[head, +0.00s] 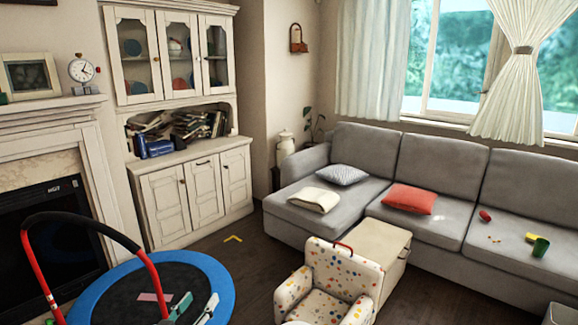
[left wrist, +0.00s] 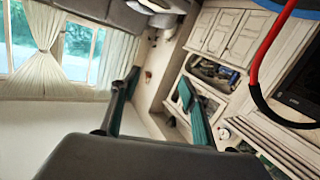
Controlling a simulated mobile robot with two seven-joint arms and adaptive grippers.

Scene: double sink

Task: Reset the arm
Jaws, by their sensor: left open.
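My left gripper (head: 195,306) shows at the bottom of the head view, low over the blue-rimmed trampoline. Its two fingers are apart with nothing between them. In the left wrist view the same gripper (left wrist: 159,86) has its green-padded fingers spread and empty, and the room behind appears strongly tilted. The rest of my left arm is below the head picture's edge. My right gripper does not show in either view.
A small trampoline (head: 221,275) with a red and black handle (head: 150,270) stands beside the fireplace (head: 50,195). A spotted child's armchair (head: 335,272) and wooden chest (head: 372,248) stand right of it, before a grey sofa (head: 450,165). Dark floor lies between trampoline and chair.

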